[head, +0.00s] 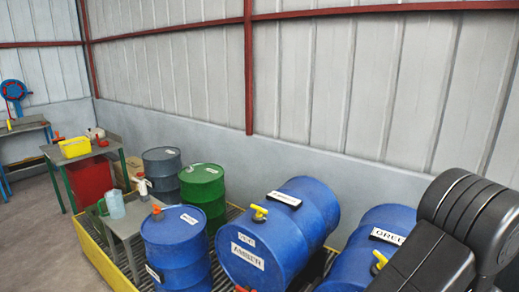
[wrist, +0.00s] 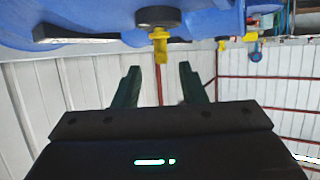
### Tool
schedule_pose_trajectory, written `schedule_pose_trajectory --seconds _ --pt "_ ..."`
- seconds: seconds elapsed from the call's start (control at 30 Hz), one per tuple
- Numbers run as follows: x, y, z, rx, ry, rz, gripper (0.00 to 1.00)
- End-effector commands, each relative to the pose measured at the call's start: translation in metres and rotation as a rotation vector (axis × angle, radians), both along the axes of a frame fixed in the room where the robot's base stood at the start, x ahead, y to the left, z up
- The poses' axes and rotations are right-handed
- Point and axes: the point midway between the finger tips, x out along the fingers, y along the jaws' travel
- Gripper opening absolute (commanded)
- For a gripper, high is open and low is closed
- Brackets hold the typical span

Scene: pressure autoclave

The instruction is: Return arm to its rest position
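My gripper (wrist: 160,67) shows in the wrist view with its two dark green fingers spread apart and nothing visible between them. The picture there appears upside down. A blue drum (wrist: 90,18) with a yellow tap (wrist: 160,50) fills the top of that view, beyond the fingertips; I cannot tell the exact gap. In the head view, part of my black arm (head: 455,225) shows at the lower right, in front of a blue drum labelled GREEN (head: 350,265). My gripper is outside the head view.
Another lying blue drum labelled AMBER (head: 290,225) has a yellow tap (head: 259,212). An upright blue drum (head: 180,250), a green drum (head: 203,185) and a grey drum (head: 162,165) stand to its left. A small table (head: 125,222) holds a jug (head: 115,204). Floor at left is clear.

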Motion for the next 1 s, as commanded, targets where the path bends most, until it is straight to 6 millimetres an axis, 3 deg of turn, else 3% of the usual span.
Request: schedule_pose_trajectory --seconds 0.4,1.0 --pt "0.073 0.029 -0.031 0.003 0.003 0.005 0.38" --pt "0.071 0.023 -0.034 -0.003 0.0 -0.341 0.38"
